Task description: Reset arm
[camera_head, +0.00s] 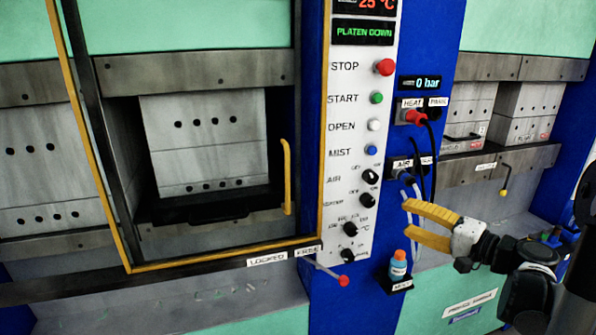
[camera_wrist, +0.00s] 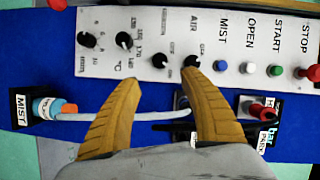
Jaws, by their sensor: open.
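My gripper (camera_head: 412,222) has yellow fingers spread apart with nothing between them. In the head view it is at the right, in front of the blue column and beside the small bottle. In the wrist view the open fingers (camera_wrist: 160,88) reach toward the knobs on the white control panel (camera_wrist: 180,45), with a pale hose passing behind them. My dark arm comes in from the lower right of the head view.
The press (camera_head: 203,130) has a yellow-edged door frame with a yellow handle (camera_head: 287,178). A red-tipped lever (camera_head: 343,281) sticks out below the panel. A small orange-capped bottle (camera_head: 398,266) sits on a bracket. Hoses and a red plug (camera_head: 415,118) are on the column.

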